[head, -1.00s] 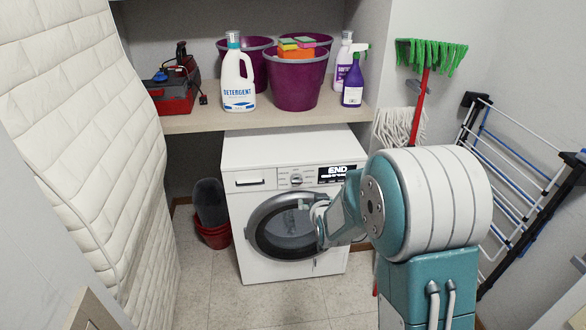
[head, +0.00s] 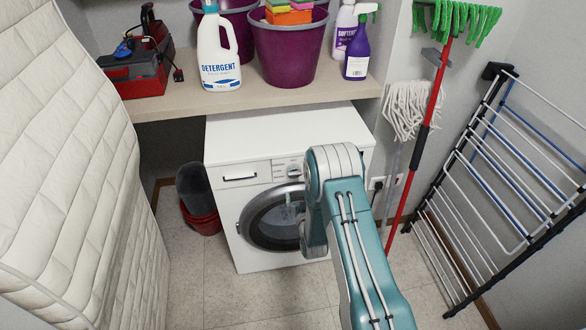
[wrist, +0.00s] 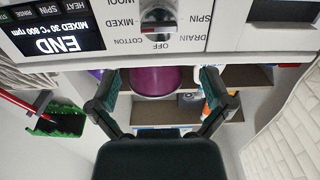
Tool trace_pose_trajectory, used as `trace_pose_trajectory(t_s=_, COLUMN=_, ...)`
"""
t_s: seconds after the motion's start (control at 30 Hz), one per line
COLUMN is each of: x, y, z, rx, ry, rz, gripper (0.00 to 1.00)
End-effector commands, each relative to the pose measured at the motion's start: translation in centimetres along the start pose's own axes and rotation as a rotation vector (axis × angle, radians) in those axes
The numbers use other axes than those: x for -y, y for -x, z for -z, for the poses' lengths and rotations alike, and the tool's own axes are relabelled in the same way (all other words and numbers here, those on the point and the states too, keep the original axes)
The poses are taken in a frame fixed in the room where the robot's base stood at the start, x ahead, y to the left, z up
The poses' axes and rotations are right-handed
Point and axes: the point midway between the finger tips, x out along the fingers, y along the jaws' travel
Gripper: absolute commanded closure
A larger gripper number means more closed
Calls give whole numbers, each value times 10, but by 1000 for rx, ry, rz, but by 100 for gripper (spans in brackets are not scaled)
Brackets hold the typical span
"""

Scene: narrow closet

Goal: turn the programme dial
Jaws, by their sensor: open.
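The white washing machine (head: 290,130) stands under the shelf. Its programme dial (head: 293,171) sits on the front panel, just left of my arm in the head view. In the wrist view, which is upside down, the dial (wrist: 158,28) is a round silver knob with a raised bar, ringed by words such as COTTON, MIXED and DRAIN. The display (wrist: 50,32) reads END and MIXED 30°C 800 rpm. My gripper (wrist: 160,85) is open, its two fingers spread and empty. The dial lies above the gap between them in the picture, apart from both. My arm hides the display in the head view.
The shelf (head: 300,92) above holds a detergent bottle (head: 218,50), purple buckets (head: 288,50) and a red toolbox (head: 135,75). Mops (head: 410,110) and a drying rack (head: 500,180) stand right. A quilted mattress (head: 75,160) stands left. Floor before the machine is clear.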

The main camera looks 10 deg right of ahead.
Motion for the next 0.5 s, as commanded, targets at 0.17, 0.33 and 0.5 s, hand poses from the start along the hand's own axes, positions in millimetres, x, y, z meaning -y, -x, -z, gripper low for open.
trace_pose_trajectory(t_s=0.17, x=0, y=-29, z=0, rx=-1, ry=0, rz=0, gripper=0)
trace_pose_trajectory(t_s=0.33, x=0, y=-61, z=0, rx=-2, ry=0, rz=0, gripper=0)
trace_pose_trajectory(t_s=0.5, x=0, y=-86, z=0, rx=0, ry=0, rz=0, gripper=0)
